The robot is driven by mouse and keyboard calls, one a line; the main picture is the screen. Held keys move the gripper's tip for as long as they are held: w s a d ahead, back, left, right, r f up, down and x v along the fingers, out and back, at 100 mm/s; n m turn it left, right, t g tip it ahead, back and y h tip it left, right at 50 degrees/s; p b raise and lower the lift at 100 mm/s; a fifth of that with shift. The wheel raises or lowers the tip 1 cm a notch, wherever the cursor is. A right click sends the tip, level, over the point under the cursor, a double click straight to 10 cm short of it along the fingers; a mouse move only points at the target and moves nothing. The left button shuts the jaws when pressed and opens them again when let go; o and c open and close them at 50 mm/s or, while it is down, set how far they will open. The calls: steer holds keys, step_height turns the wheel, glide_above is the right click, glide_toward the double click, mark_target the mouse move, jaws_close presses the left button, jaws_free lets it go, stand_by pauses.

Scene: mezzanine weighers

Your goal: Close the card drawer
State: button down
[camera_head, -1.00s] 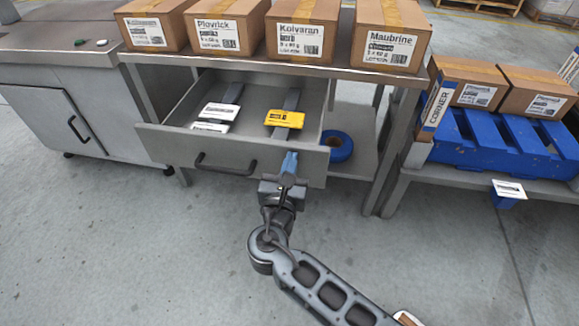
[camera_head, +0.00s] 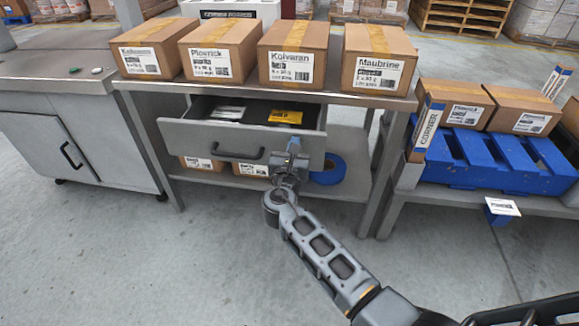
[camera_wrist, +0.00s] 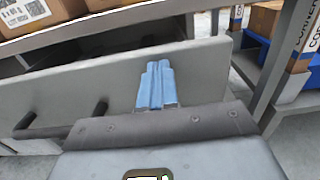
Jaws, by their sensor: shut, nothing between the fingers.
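The card drawer (camera_head: 200,140) under the steel bench is partly open, its grey front standing out from the bench. White cards (camera_head: 228,112) and a yellow card (camera_head: 285,116) lie inside it. A dark bar handle (camera_head: 238,155) sits on its front. My gripper (camera_head: 293,148) is shut and empty, with its blue fingertips at the right part of the drawer front. In the wrist view the blue fingers (camera_wrist: 157,86) lie together against or just before the front panel (camera_wrist: 85,85), right of the handle (camera_wrist: 60,130). I cannot tell whether they touch it.
Several labelled cartons (camera_head: 292,55) stand on the bench top (camera_head: 260,92). A blue roll (camera_head: 328,170) and small boxes lie on the shelf below. A blue pallet (camera_head: 490,160) with cartons stands at right, and a grey cabinet (camera_head: 50,140) at left. The front floor is clear.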

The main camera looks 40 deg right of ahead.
steer(key=b+x, duration=0.3)
steer(key=x, duration=0.9)
steer(key=shift+w+d+f+b, duration=0.1)
steer(key=shift+w+d+b, duration=0.1)
steer(key=shift+d+b, duration=0.15)
steer(key=shift+w+d, duration=0.35)
steer(key=shift+d, duration=0.15)
steer(key=shift+d+r, duration=0.1)
steer(key=shift+r, duration=0.15)
steer(key=shift+d, duration=0.1)
steer(key=shift+s+a+f, duration=0.1)
steer(key=shift+s+a, duration=0.1)
steer(key=shift+a, duration=0.2)
steer(key=p+v, duration=0.3)
steer(key=v, duration=1)
steer(key=shift+s+a, duration=0.15)
steer(key=shift+a, duration=0.15)
steer(key=shift+f, duration=0.1)
